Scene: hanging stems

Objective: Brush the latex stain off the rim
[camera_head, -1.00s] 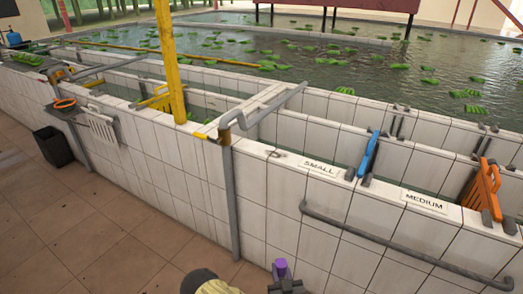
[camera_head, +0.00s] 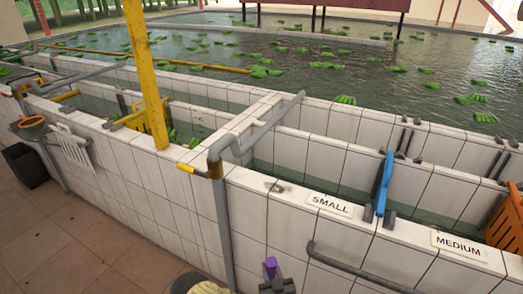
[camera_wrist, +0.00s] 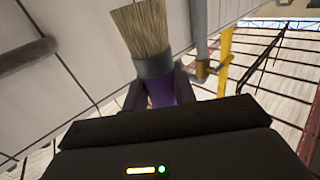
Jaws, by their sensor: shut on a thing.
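My gripper (camera_wrist: 158,92) is shut on the purple handle of a brush (camera_wrist: 142,40). The brush's tan bristles point up in the wrist view, above a grey collar. In the head view, my gripper (camera_head: 278,285) is at the bottom edge with a bit of the purple handle (camera_head: 270,267) showing. It is low in front of the tiled wall, apart from the rim. A small dark stain (camera_head: 275,187) marks the white rim (camera_head: 250,178), left of the SMALL sign (camera_head: 330,205). The bristles cannot be made out in the head view.
A grey pipe (camera_head: 222,200) runs down the wall left of the stain, with a yellow post (camera_head: 145,75) further left. A grey rail (camera_head: 350,264) runs along the wall at lower right. A blue divider (camera_head: 383,183) stands right of the SMALL sign. Open floor lies at lower left.

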